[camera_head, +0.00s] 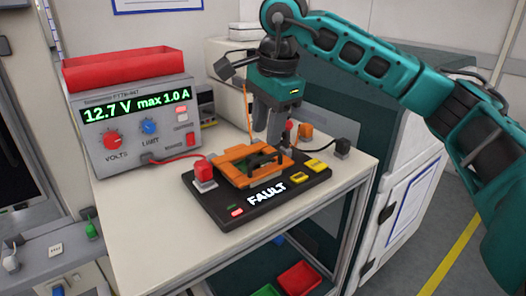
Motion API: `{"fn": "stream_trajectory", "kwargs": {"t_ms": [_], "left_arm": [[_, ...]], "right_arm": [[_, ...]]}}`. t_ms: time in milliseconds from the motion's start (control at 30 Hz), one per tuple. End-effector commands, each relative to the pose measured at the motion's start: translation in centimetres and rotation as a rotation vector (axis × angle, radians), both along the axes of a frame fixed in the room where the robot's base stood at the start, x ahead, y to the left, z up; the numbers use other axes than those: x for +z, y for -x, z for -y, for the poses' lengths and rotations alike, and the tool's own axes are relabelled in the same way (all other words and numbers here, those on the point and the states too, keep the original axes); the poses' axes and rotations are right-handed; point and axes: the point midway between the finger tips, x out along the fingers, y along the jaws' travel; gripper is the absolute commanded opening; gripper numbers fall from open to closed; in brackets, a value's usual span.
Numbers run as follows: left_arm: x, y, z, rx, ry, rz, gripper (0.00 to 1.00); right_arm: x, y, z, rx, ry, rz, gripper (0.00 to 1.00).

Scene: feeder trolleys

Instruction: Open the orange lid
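The orange lid (240,165) lies on a black test fixture (226,212) on the bench and looks flat and closed. A dark handle-like part (264,160) sits on the lid. My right gripper (267,136) points down just behind the lid, seen from the front. Its two grey fingers look a little apart, with nothing visible between them. Its tips are close to the lid's back edge; I cannot tell whether they touch it. The fixture shows a lit FAULT display. My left gripper is not in view.
Bare bench (140,210) lies at the front left.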

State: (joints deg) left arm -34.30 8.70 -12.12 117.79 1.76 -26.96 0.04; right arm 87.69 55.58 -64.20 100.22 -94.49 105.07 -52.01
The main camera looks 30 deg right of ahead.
Motion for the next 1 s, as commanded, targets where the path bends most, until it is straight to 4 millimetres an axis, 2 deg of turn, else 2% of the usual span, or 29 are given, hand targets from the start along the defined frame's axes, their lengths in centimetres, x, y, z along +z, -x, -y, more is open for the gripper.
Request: {"fn": "stream_trajectory", "kwargs": {"t_ms": [33, 100, 300, 700, 1000], "left_arm": [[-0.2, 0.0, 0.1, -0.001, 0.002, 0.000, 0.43], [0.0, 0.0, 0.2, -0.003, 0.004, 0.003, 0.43], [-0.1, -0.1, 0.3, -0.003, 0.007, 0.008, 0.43], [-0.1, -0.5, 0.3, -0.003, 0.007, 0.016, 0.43], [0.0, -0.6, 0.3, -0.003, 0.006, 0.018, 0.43]], "right_arm": [[-1.3, -0.1, 0.0, 0.000, 0.001, -0.003, 0.37], [-2.5, -0.4, 0.0, 0.000, 0.001, -0.002, 0.37], [-4.9, -0.9, -0.1, 0.001, 0.000, -0.001, 0.37], [-5.6, -1.1, -0.1, 0.000, -0.001, 0.000, 0.37], [-5.6, -1.1, -0.1, 0.000, -0.001, 0.000, 0.09]]}}
